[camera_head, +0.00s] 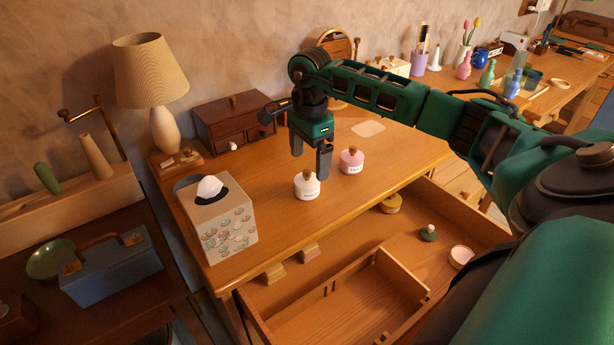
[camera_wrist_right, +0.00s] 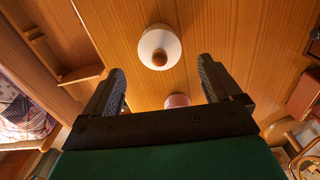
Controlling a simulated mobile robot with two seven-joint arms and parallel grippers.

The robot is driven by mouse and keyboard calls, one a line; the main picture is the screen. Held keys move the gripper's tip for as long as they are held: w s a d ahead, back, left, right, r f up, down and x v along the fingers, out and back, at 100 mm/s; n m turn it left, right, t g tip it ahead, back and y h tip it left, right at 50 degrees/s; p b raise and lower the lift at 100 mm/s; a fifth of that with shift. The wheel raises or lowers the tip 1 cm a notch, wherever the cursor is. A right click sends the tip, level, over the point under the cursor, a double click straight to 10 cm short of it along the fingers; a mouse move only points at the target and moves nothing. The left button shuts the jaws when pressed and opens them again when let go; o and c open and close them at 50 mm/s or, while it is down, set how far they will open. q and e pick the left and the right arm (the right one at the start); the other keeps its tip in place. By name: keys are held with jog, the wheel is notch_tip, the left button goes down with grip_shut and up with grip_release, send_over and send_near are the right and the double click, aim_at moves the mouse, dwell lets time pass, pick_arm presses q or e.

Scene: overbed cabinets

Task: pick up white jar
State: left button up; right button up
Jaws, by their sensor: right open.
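The white jar (camera_head: 307,187) with a wooden knob stands upright on the wooden tabletop, left of a pink jar (camera_head: 351,161). My right gripper (camera_head: 311,166) is open and empty, pointing down above and close to the white jar. In the right wrist view the white jar (camera_wrist_right: 159,46) lies just beyond the two fingertips, roughly centred between them. The pink jar (camera_wrist_right: 177,101) shows partly there, near the gripper's base. My left gripper is not in view.
A tissue box (camera_head: 219,224) and a lamp (camera_head: 156,92) stand to the left. A small drawer chest (camera_head: 233,121) is behind. An open drawer (camera_head: 340,310) in front holds a few small items. The tabletop (camera_head: 270,180) around the jars is mostly clear.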

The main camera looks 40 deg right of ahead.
aim_at(307, 171)
jog(key=shift+a+f, duration=0.15)
jog(key=shift+f, duration=1.25)
jog(key=shift+a+f, duration=0.15)
jog(key=shift+f, duration=1.2)
jog(key=shift+c, duration=0.2)
grip_shut()
jog(key=shift+w+r, duration=0.1)
